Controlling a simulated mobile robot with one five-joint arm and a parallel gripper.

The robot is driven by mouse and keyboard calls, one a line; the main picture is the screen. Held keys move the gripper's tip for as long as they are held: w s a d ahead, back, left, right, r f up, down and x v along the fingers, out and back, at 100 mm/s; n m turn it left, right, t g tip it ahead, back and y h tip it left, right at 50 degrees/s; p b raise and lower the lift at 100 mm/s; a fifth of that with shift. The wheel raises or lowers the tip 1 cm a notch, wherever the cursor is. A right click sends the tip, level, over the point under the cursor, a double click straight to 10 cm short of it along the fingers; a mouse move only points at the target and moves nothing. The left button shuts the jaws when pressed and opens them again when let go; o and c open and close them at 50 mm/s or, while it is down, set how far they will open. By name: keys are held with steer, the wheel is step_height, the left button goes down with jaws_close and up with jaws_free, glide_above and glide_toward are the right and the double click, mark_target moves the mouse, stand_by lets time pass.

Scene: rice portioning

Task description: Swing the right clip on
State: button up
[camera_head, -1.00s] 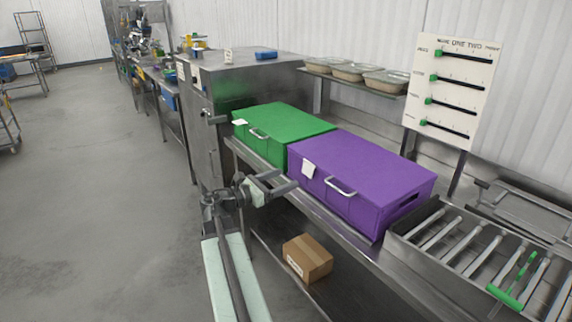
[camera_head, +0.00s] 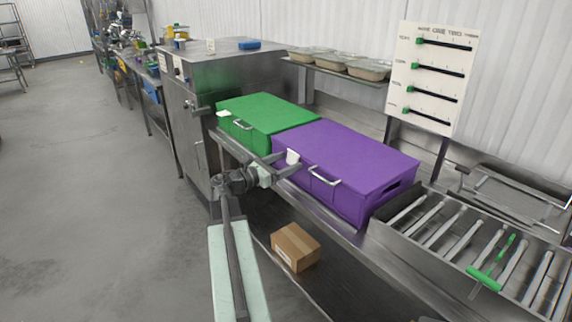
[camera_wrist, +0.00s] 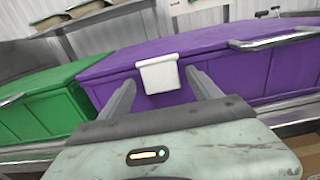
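The purple box (camera_head: 345,160) stands on the steel bench, with a white clip (camera_head: 292,157) near the top left of its front. In the wrist view the white clip (camera_wrist: 158,74) hangs over the upper edge of the purple box (camera_wrist: 235,65). My gripper (camera_head: 284,165) is in front of this clip. In the wrist view my gripper (camera_wrist: 161,84) is open, with one finger on each side of the clip and nothing held. I cannot tell whether the fingers touch the box. The green box (camera_head: 265,117) stands to the left, with a smaller white clip (camera_head: 223,113) on its front.
A metal handle (camera_head: 324,178) sticks out of the purple box, right of the clip. A roller conveyor (camera_head: 450,232) lies to the right. A cardboard box (camera_head: 296,247) sits on the lower shelf. A slider board (camera_head: 430,78) stands behind. Open floor is at the left.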

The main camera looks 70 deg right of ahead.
steer(key=c, duration=1.3)
steer(key=shift+f+h+b, duration=0.4)
steer(key=shift+f+b, duration=0.05)
steer(key=shift+b, duration=0.55)
steer(key=shift+d+h+b, duration=0.15)
steer(key=shift+h+b, duration=0.15)
steer(key=shift+b, duration=0.5)
steer(key=shift+r, duration=0.3)
steer(key=o, duration=1.4)
steer(key=shift+c, duration=0.2)
steer(key=v, duration=0.7)
steer(key=shift+w+a+f+b, duration=0.15)
steer(key=shift+w+a+b, duration=0.1)
steer(key=shift+a+b, duration=0.1)
